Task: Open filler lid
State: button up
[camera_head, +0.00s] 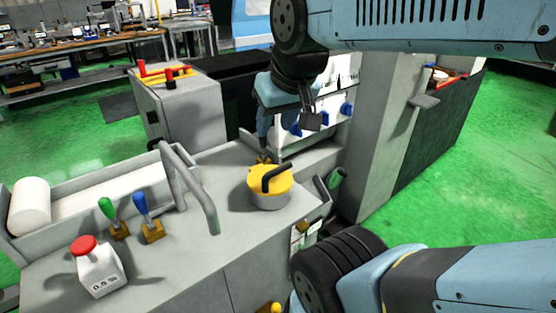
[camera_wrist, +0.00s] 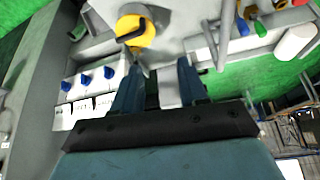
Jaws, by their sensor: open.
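The filler lid (camera_head: 272,178) is a round yellow cap with a black bent handle (camera_head: 276,176). It sits down on a short grey cylindrical neck (camera_head: 268,201) on the grey machine top. In the wrist view the yellow lid (camera_wrist: 143,35) and its black handle (camera_wrist: 131,34) show at the top, beyond the fingertips and left of centre. My gripper (camera_head: 287,132) is above and behind the lid in the head view, apart from the handle. Its two fingers (camera_wrist: 160,68) are spread with nothing between them. Part of my gripper is hidden by the wrist.
A curved grey pipe handle (camera_head: 190,185) stands left of the lid. Green and blue levers (camera_head: 141,203) and a red-topped box (camera_head: 98,268) are further left. A panel with blue knobs (camera_head: 346,109) is behind my gripper. A grey column (camera_head: 381,120) stands right.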

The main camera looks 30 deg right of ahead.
jog(key=shift+d, duration=0.15)
jog(key=shift+o, duration=0.3)
jog(key=shift+o, duration=0.6)
jog(key=m+g, duration=0.3)
jog(key=m, duration=1.3)
send_over(281, 167)
jog(key=s, duration=0.3)
jog(key=s+x, duration=0.2)
jog(key=x, duration=0.6)
jog(key=s+f+x, duration=0.1)
jog(key=s+x, duration=0.1)
jog(key=x, duration=2)
grip_shut()
